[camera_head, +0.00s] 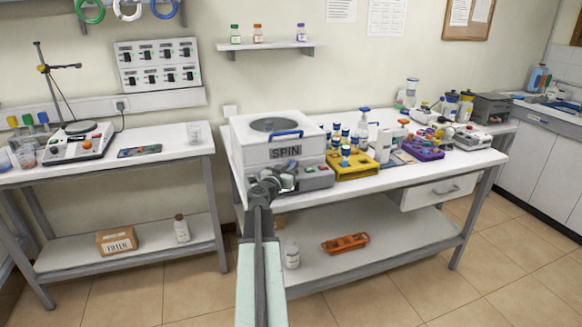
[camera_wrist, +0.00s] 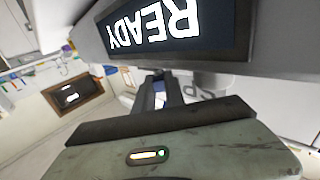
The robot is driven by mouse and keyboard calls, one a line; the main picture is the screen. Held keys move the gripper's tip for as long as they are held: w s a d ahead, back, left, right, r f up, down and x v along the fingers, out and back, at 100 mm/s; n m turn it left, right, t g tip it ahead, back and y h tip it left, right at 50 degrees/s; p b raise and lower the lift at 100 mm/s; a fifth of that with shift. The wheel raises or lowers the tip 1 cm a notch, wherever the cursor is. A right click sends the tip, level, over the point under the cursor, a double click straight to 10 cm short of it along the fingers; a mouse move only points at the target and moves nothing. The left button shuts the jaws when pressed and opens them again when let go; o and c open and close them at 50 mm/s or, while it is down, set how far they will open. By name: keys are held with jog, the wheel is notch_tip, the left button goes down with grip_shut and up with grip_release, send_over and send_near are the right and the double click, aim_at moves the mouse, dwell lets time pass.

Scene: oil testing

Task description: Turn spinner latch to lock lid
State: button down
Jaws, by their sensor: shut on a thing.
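The spinner (camera_head: 250,150) is a white box with a dark SPIN label on its front, standing at the left end of the middle bench. Its lid (camera_head: 308,122) is down, with a round dark window and a blue handle (camera_head: 286,134). My gripper (camera_head: 272,186) is at the spinner's lower front, left of its small control panel (camera_head: 317,176). The wrist view shows my gripper (camera_wrist: 160,92) close below the spinner's READY display (camera_wrist: 150,25). It is shut on the spinner latch, which is mostly hidden by the fingers. The latch's angle cannot be told.
A yellow rack (camera_head: 352,168) with blue-capped bottles stands close to the spinner's right. A purple rack (camera_head: 424,150) and several bottles stand farther right. A lower shelf (camera_head: 400,240) holds an orange tray (camera_head: 345,243). Another bench (camera_head: 180,150) stands at left, across a gap.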

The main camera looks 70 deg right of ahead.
jog(key=shift+w+d+m+g, duration=0.1)
jog(key=shift+w+m+g, duration=0.15)
jog(key=shift+m+g, duration=0.65)
jog(key=shift+s+g+y, duration=0.15)
jog(key=shift+g+y, duration=0.15)
jog(key=shift+g, duration=0.4)
jog(key=c, duration=1.4)
grip_release()
jog(key=v, duration=0.8)
